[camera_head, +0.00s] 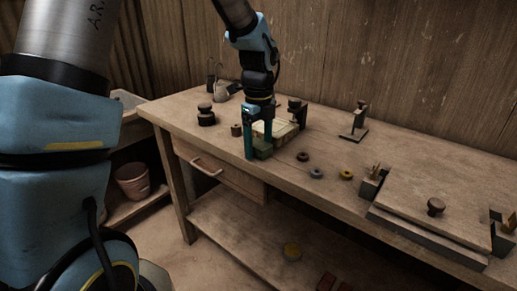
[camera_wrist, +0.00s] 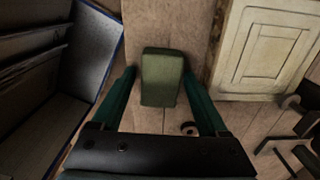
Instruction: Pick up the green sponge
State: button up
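The green sponge (camera_wrist: 162,77) is a dark green block on the wooden bench, seen whole in the wrist view. In the head view the sponge (camera_head: 263,152) shows low beside the gripper, partly hidden by a finger. My gripper (camera_head: 258,146) points down over it with its teal fingers apart. In the wrist view the fingers of my gripper (camera_wrist: 159,75) lie on either side of the sponge, with a narrow gap showing at each side. I cannot tell how far the fingertips are above the bench.
A cream panelled block (camera_wrist: 268,45) lies close right of the sponge in the wrist view. Small rings (camera_head: 316,172) lie on the bench (camera_head: 330,150). A dark knobbed jar (camera_head: 206,116) stands left of the gripper, and a metal stand (camera_head: 355,125) stands right. A board press (camera_head: 430,200) fills the right end.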

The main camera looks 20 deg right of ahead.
aim_at(259, 143)
jog(key=c, duration=1.1)
notch_tip(259, 143, up, 10)
jog(key=shift+b, duration=0.45)
